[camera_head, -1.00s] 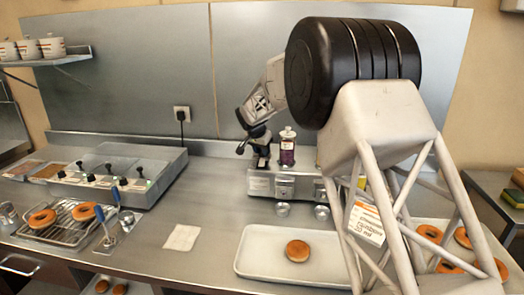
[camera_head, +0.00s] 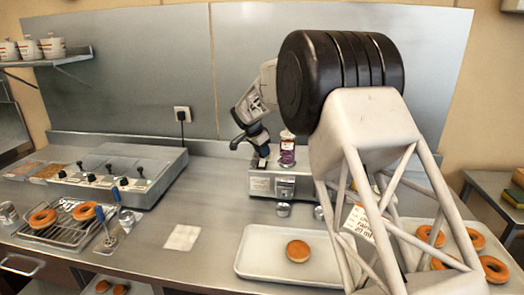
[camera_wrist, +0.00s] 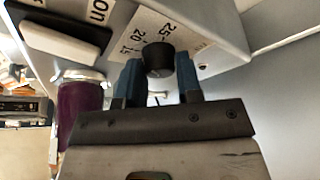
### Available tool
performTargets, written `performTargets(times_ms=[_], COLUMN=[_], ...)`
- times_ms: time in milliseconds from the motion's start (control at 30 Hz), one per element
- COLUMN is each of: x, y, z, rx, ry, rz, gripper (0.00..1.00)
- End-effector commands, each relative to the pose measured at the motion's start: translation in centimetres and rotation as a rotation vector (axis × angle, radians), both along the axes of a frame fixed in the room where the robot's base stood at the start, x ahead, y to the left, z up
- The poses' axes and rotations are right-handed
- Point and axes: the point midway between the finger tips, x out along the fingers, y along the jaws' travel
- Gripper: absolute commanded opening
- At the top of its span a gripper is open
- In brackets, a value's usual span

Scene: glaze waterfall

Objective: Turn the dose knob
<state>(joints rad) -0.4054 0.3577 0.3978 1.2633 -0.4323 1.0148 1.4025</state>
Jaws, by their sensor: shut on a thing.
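The dose knob (camera_wrist: 158,60) is a small black round knob on a pale panel with a dial label (camera_wrist: 137,42) marked 15, 20 and 25. My gripper (camera_wrist: 159,75) has its two blue fingers on either side of the knob and is shut on it. In the head view my gripper (camera_head: 261,152) is low at the back of the counter, at the metal dispenser (camera_head: 261,184). The knob itself is hard to make out there.
A bottle with purple contents (camera_head: 287,158) stands at the dispenser; a purple cylinder (camera_wrist: 80,108) shows left of my fingers in the wrist view. A white tray (camera_head: 250,262) with one donut is in front. A topping unit (camera_head: 125,165) and donut rack (camera_head: 65,225) are left.

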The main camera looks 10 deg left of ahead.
Motion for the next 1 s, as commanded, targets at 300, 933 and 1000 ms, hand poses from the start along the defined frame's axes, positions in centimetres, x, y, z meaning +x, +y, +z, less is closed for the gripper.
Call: performTargets(times_ms=[300,933,1000], x=[0.0,-0.8,-1.1], y=[0.0,0.9,1.1], z=[-0.1,2.8,3.6], rx=[0.0,0.001,0.001], ry=[0.001,-0.001,-0.001], rz=[0.001,0.002,0.002], gripper=[0.56,0.56,0.56])
